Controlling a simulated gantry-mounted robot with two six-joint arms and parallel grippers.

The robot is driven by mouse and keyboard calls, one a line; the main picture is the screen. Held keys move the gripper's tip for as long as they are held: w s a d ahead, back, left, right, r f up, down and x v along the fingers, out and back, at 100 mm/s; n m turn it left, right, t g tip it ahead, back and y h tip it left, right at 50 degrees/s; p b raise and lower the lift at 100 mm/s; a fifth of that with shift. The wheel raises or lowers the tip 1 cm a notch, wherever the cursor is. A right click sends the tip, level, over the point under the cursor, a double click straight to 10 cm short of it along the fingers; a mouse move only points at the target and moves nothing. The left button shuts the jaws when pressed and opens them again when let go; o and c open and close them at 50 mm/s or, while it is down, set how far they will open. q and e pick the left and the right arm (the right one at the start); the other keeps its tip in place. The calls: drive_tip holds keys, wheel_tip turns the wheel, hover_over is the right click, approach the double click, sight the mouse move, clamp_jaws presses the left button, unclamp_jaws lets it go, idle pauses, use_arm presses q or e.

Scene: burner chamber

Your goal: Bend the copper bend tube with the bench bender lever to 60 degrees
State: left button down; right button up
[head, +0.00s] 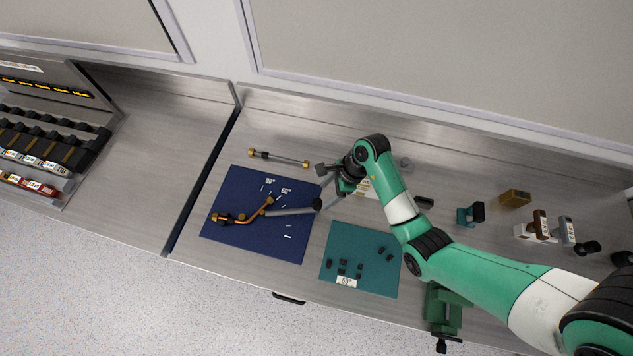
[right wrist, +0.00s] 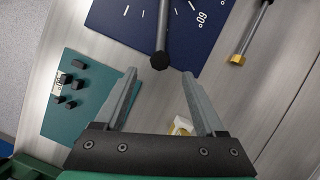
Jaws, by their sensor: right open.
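The orange copper bend tube (head: 248,218) lies in the bench bender on the dark blue mat (head: 285,245); it looks bent, with its right end angled toward the back. The grey lever (head: 292,211) runs right from the bender to a black knob (head: 318,204). In the right wrist view the lever (right wrist: 163,25) and its knob (right wrist: 160,61) lie just ahead of my fingertips, in line with the gap. My right gripper (head: 322,188) is open and empty beside the knob; contact cannot be told. My left gripper is not in view.
A teal mat (head: 340,240) with small black blocks lies right of the blue mat. A rod with brass ends (head: 280,158) lies behind it. A green vise (head: 443,308) stands at the front right. Angle marks (head: 286,191) are printed on the blue mat.

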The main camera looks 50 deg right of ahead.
sight(318, 202)
drive_tip(key=b+x, duration=0.1)
drive_tip(key=x, duration=0.6)
drive_tip(key=shift+w+a+f+b, duration=0.1)
drive_tip(key=shift+a+f+b, duration=0.05)
drive_tip(key=shift+f+b, duration=0.2)
drive_tip(key=shift+r, duration=0.1)
clamp_jaws()
idle(0.8)
